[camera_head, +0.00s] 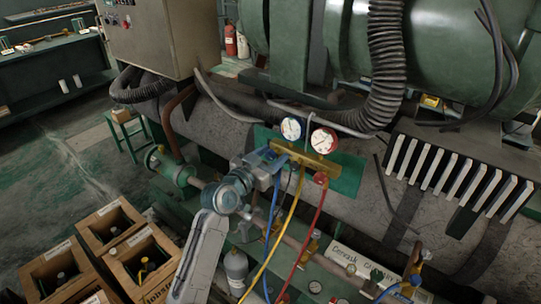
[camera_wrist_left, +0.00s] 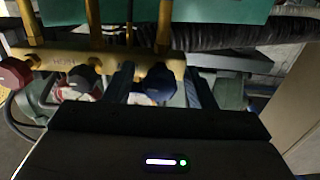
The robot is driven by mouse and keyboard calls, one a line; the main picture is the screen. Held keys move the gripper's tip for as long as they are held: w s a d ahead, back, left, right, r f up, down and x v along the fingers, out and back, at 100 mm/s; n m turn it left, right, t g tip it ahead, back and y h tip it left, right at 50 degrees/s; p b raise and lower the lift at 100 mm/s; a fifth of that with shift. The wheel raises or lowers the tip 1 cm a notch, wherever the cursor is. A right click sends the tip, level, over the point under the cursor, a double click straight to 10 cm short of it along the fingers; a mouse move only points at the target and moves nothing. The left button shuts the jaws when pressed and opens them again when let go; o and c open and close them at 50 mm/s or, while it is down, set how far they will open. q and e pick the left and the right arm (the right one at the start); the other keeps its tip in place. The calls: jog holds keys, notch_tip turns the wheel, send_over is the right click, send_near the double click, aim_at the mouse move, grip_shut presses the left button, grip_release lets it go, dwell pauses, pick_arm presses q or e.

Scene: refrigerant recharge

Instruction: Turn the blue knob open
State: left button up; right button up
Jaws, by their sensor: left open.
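The brass manifold (camera_head: 306,160) stands in front of a green plate, with a white-faced gauge (camera_head: 290,129) and a red-rimmed gauge (camera_head: 324,140) above it. A red knob (camera_head: 320,179) is at its right end and also shows in the left wrist view (camera_wrist_left: 15,75). My left gripper (camera_head: 272,160) is at the manifold's left end. In the left wrist view, the dark blue knob (camera_wrist_left: 160,83) lies between my left gripper's open fingers (camera_wrist_left: 162,88); whether they touch it is unclear. In the head view my gripper hides most of that knob. My right gripper is out of view.
Blue, yellow (camera_head: 285,235) and red (camera_head: 308,237) hoses hang below the manifold, close to my left arm. A ribbed black hose (camera_head: 386,65) passes at the upper right. Wooden crates (camera_head: 112,222) stand at the lower left, with open floor beyond.

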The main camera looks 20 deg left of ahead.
pick_arm(q)
jog(key=shift+c, duration=0.2)
jog(key=c, duration=0.9)
